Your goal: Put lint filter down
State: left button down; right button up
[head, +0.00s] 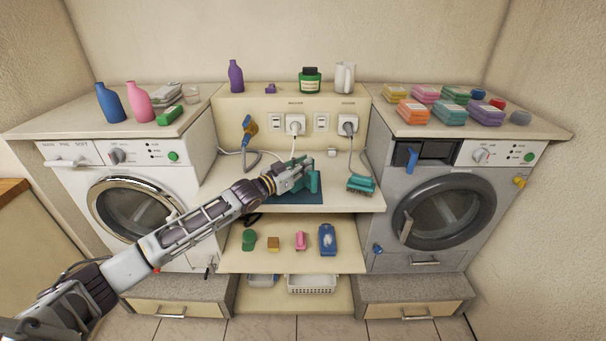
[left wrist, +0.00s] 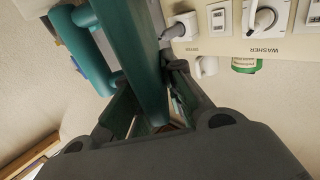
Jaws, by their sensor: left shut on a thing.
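The lint filter (head: 314,182) is a teal piece with a handle-like loop, at the middle counter in the head view. My left gripper (head: 298,176) is shut on it. In the left wrist view the lint filter (left wrist: 130,50) runs as a long teal bar between the fingers of my left gripper (left wrist: 152,95). It is over or on a dark teal mat (head: 290,199); I cannot tell whether it touches the mat. My gripper hides part of it. My right gripper is not in view.
A teal brush (head: 361,184) lies right of the mat. Corded plugs (head: 296,124) sit in the wall panel behind. A white washer (head: 125,200) stands left and a grey machine (head: 440,205) right. The lower shelf (head: 285,262) holds several small items.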

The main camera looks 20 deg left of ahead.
aim_at(303, 183)
pick_arm(q)
notch_tip(303, 183, down, 2)
jog(key=shift+f, duration=0.6)
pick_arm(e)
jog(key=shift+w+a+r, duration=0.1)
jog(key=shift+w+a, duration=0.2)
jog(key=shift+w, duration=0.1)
pick_arm(q)
jog(key=shift+f, duration=0.1)
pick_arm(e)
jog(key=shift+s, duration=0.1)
pick_arm(q)
jog(key=c, duration=1.5)
grip_release()
jog(key=shift+v, duration=6)
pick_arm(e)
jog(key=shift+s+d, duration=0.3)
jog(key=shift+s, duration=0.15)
